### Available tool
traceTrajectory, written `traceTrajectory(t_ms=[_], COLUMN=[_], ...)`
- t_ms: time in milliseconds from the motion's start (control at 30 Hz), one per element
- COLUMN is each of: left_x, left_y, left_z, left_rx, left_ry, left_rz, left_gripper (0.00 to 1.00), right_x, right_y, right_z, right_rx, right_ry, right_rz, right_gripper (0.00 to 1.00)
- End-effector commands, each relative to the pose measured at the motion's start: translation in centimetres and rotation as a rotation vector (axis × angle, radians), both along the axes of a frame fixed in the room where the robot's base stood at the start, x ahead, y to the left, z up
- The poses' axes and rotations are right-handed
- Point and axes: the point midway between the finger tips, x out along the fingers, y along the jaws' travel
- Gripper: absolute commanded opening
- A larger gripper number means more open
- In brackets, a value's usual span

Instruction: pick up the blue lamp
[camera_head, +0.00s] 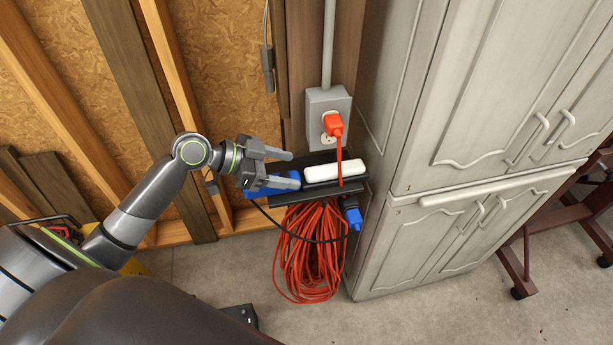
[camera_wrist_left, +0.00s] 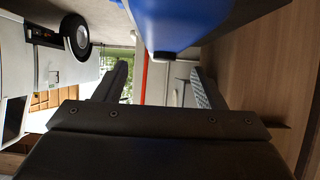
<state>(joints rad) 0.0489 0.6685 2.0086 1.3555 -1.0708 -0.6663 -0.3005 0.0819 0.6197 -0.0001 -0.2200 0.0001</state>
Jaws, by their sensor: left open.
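The blue lamp (camera_head: 262,190) appears as a blue body on a black wall-mounted holder, partly hidden by my left gripper. A white bar (camera_head: 335,172) lies on the same holder to its right; I cannot tell whether it belongs to the lamp. My left gripper (camera_head: 292,168) is open, with its lower finger overlapping the blue body in the head view. My right gripper is not in view.
The black holder (camera_head: 318,194) carries a hanging coil of orange cord (camera_head: 310,255). An orange plug (camera_head: 333,124) sits in the grey outlet box above. A blue connector (camera_head: 353,217) hangs at right. Grey cabinets (camera_head: 440,200) stand close on the right, wooden studs on the left.

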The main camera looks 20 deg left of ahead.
Motion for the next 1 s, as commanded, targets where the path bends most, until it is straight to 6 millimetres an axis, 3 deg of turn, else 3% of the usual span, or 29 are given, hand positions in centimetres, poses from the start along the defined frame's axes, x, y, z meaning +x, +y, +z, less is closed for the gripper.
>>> traceTrajectory(t_ms=[400, 733, 1000], left_x=[2.3, 2.4, 2.4], left_y=[-2.6, -2.8, -2.8], left_z=[-2.4, -2.7, -2.7], left_rx=[-0.004, 0.0, 0.0], left_ry=[0.0, 0.0, 0.0], left_rz=[0.0, 0.0, 0.0], left_gripper=[0.64, 0.64, 0.28], right_x=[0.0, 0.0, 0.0], right_y=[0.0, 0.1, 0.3], right_z=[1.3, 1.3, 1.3], right_rx=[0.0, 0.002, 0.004], right_ry=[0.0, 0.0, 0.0], right_rz=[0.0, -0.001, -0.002], right_gripper=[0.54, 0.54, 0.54])
